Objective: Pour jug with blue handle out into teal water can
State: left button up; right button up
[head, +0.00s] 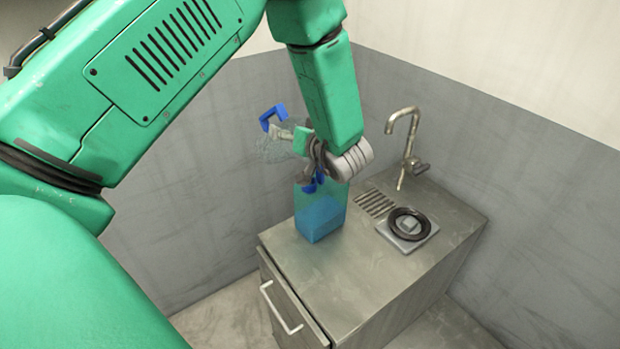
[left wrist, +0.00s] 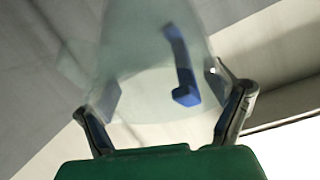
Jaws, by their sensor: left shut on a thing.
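The clear jug (head: 280,149) is off the counter, tilted onto its side, with its blue handle (head: 271,116) at the upper left. My left gripper (head: 306,150) is shut on the jug's body. In the left wrist view the jug (left wrist: 150,65) fills the space between the fingers (left wrist: 165,118), with the blue handle (left wrist: 182,72) showing on it. The teal water can (head: 320,215) stands upright on the counter just below the gripper, with blue in its lower part. Its top is partly hidden by the gripper. I cannot tell whether liquid is leaving the jug.
The metal counter (head: 345,275) has a tap (head: 406,140) at the back right and drain slots (head: 374,203). A black ring on a square plate (head: 408,226) lies right of the can. A drawer handle (head: 280,308) sticks out in front. Grey walls stand close behind.

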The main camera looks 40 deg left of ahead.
aim_at(286, 111)
dwell(0.3)
pick_arm(q)
jog(key=shift+a+r+h+p, duration=0.15)
jog(key=shift+r+h+p, duration=0.5)
jog(key=shift+p, duration=0.95)
jog(key=shift+a+r+g+h+p, duration=0.15)
jog(key=shift+r+g+h+p, duration=0.35)
jog(key=shift+p, duration=0.5)
jog(key=shift+w+a+r+h, duration=0.1)
jog(key=shift+a+r+h, duration=0.05)
jog(key=shift+r+h, duration=0.5)
jog(key=shift+a+r+h, duration=0.15)
jog(key=shift+r+h, duration=0.35)
jog(key=shift+h, duration=0.2)
jog(key=shift+d+r+n+g+h, duration=0.15)
jog(key=shift+r+n+g+h, duration=0.4)
jog(key=shift+h, duration=0.65)
jog(key=shift+r+g+h, duration=0.25)
jog(key=shift+r+h, duration=0.35)
jog(key=shift+h, duration=0.7)
jog(key=shift+d, duration=0.15)
